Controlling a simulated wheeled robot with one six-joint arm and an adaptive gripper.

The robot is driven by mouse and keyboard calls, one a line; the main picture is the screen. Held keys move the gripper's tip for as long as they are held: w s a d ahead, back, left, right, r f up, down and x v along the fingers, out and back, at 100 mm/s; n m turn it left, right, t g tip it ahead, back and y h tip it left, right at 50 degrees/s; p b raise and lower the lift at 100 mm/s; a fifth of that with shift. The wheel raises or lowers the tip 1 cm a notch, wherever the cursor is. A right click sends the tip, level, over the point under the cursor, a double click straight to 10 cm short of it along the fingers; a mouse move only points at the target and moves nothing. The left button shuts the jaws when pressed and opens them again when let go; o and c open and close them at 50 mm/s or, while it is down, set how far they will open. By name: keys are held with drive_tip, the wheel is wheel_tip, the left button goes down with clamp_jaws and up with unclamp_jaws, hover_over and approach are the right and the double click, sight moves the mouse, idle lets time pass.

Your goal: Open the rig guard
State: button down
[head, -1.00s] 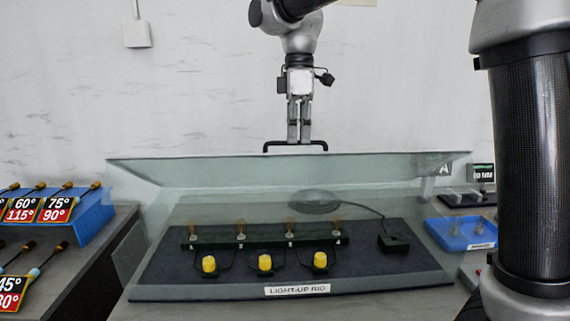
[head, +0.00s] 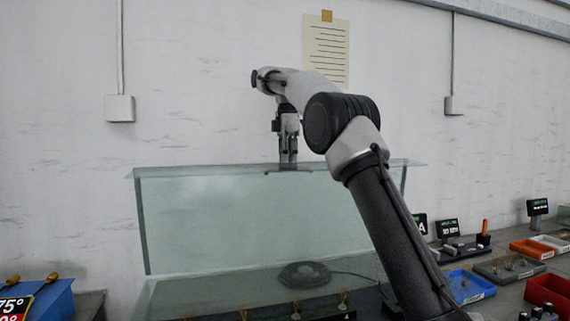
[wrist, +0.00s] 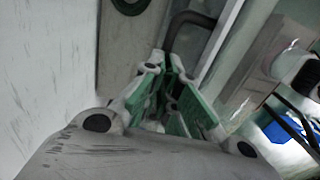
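The rig guard (head: 240,215) is a clear, greenish panelled cover, standing raised and steep in front of the wall. Its dark handle (head: 272,171) is on the top edge; a dark curved part of it shows in the wrist view (wrist: 183,22). My gripper (head: 288,166) is at the handle, pointing down, with its fingers close together on it. In the wrist view the green-padded fingers (wrist: 172,68) meet at the bar; the exact contact is partly hidden. The rig (head: 265,313) shows only its rear part, below the guard, at the bottom of the head view.
A dark round disc (head: 303,274) with a cable lies behind the rig. A blue tray (head: 468,287), red bins (head: 548,290) and small display signs (head: 447,228) stand to the right. The wall behind the guard carries a paper notice (head: 326,52).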

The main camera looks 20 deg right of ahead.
drive_tip(key=shift+w+f+g, duration=0.3)
drive_tip(key=shift+w+f, duration=1.05)
drive_tip(key=c, duration=2.2)
unclamp_jaws()
drive_tip(key=o, duration=0.7)
drive_tip(key=shift+w+f, duration=0.1)
drive_tip(key=shift+w, duration=0.05)
